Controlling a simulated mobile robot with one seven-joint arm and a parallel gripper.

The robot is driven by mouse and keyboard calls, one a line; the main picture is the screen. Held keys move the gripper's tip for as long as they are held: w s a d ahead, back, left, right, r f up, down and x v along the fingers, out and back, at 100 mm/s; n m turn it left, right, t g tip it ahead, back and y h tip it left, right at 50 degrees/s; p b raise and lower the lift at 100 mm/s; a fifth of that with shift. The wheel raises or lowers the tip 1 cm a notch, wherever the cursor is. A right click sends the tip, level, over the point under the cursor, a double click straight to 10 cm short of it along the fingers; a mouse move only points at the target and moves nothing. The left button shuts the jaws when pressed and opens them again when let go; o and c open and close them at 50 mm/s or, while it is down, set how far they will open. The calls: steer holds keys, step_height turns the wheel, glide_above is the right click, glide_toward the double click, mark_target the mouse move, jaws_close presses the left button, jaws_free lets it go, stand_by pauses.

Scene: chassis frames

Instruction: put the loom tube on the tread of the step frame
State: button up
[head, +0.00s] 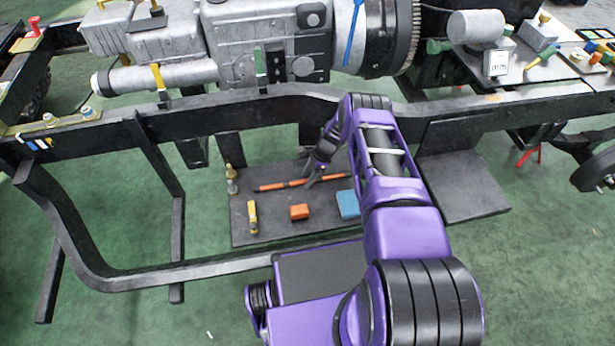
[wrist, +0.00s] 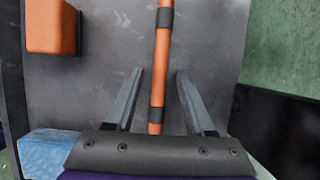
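The loom tube (head: 285,185) is a thin orange rod with black bands, lying across a dark low plate (head: 275,228) near the floor. In the wrist view the tube (wrist: 162,60) runs lengthwise between my two fingers. My gripper (wrist: 160,76) is open, with one grey finger on each side of the tube and a gap to both. In the head view my gripper (head: 315,178) is low over the right half of the tube and hides part of it. A second dark plate (head: 465,190) is at the right; I cannot tell which plate is the step frame's tread.
An orange block (head: 299,212), a blue block (head: 348,204), a yellow-and-black item (head: 252,217) and a brass-coloured item (head: 232,180) are on the tube's plate. A black chassis rail (head: 270,112) crosses above. The right plate's visible surface is clear.

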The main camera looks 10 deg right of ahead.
steer(key=p+v, duration=0.2)
steer(key=v, duration=1)
steer(key=shift+r, duration=0.15)
